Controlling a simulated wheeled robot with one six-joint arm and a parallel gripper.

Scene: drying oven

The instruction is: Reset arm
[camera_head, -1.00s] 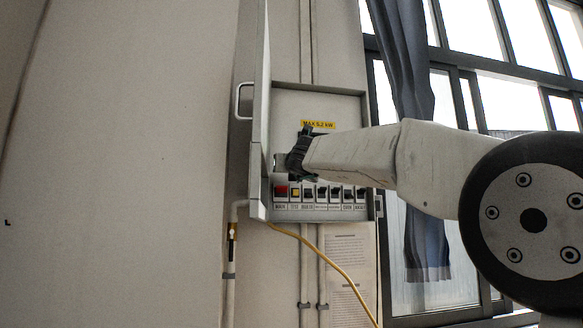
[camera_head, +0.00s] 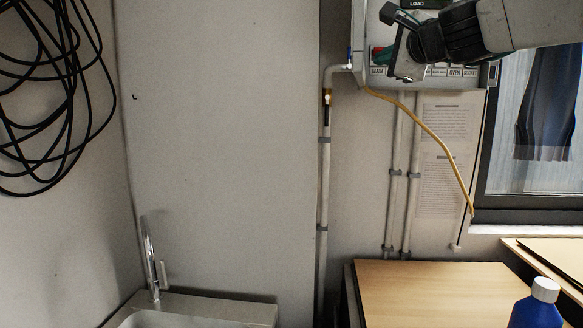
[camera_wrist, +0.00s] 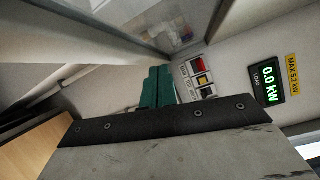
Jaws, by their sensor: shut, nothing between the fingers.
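My gripper (camera_head: 380,54) is at the upper right of the head view, in front of the lower part of the electrical panel (camera_head: 376,26). Its green fingers are partly hidden by the light wrist part. In the wrist view the two green fingers (camera_wrist: 157,84) are together and hold nothing. Beside them the panel shows a red switch (camera_wrist: 198,66), a yellow button (camera_wrist: 203,79), a load display (camera_wrist: 268,81) reading 0.0 kW and a yellow label (camera_wrist: 293,75). My arm hides most of the switch row in the head view.
A yellow cable (camera_head: 432,132) hangs below the panel near wall pipes (camera_head: 391,190). A wooden table (camera_head: 430,290) and a blue bottle (camera_head: 538,308) are at lower right. A sink (camera_head: 200,309) with a tap (camera_head: 152,260) is lower left. Black cable coils (camera_head: 50,90) hang at far left.

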